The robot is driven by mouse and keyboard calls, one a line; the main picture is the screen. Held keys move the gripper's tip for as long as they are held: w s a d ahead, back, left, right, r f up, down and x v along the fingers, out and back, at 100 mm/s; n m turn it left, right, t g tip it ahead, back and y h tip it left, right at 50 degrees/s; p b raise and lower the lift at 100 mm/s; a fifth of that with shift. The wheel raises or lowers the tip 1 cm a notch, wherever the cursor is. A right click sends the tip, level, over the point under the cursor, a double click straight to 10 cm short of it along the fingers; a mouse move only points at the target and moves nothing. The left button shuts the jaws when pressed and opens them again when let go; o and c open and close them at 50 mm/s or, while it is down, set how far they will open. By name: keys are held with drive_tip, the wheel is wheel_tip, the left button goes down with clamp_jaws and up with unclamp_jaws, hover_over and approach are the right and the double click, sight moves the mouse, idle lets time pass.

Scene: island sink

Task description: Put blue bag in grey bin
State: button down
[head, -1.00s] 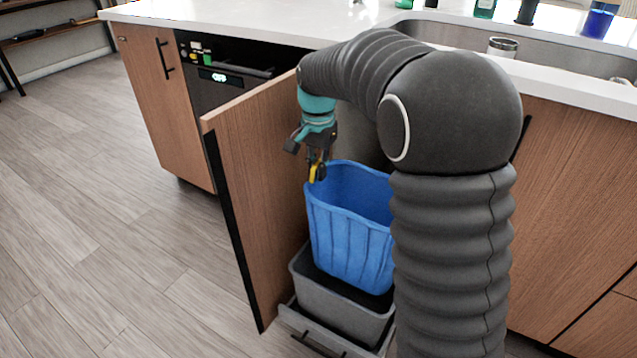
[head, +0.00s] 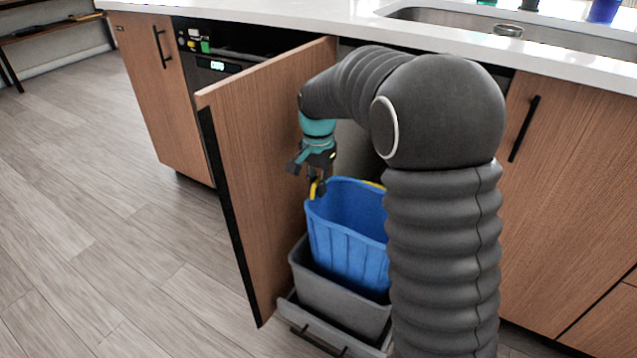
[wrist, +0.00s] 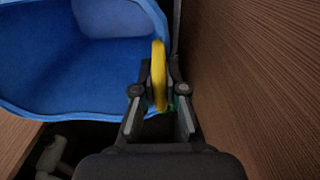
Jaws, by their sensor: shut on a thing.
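The blue bag (head: 347,248) is an open-topped, ribbed tub shape with a yellow handle (wrist: 159,75). It stands roughly upright with its lower part inside the grey bin (head: 338,300) and its upper part above the bin's rim. My gripper (head: 318,188) is at the bag's left rim, pointing down, shut on the yellow handle. In the wrist view my gripper (wrist: 159,105) has the handle between its fingers, and the bag's open mouth (wrist: 85,70) is to the left. A yellow piece also shows at the bag's far right rim. My arm hides the right side of bag and bin.
The bin sits in a pulled-out cabinet tray (head: 308,332). An open wooden cabinet door (head: 265,150) stands close on the left of bag and gripper. The white counter (head: 330,25) with the sink (head: 470,30) is behind. Floor at left is clear.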

drive_tip(key=shift+f+b, duration=0.35)
drive_tip(key=shift+f, duration=0.45)
drive_tip(key=c, duration=1.2)
unclamp_jaws()
drive_tip(key=shift+o, duration=0.2)
drive_tip(key=shift+r, duration=0.15)
wheel_tip(320, 180, up, 12)
drive_tip(key=shift+f, duration=0.1)
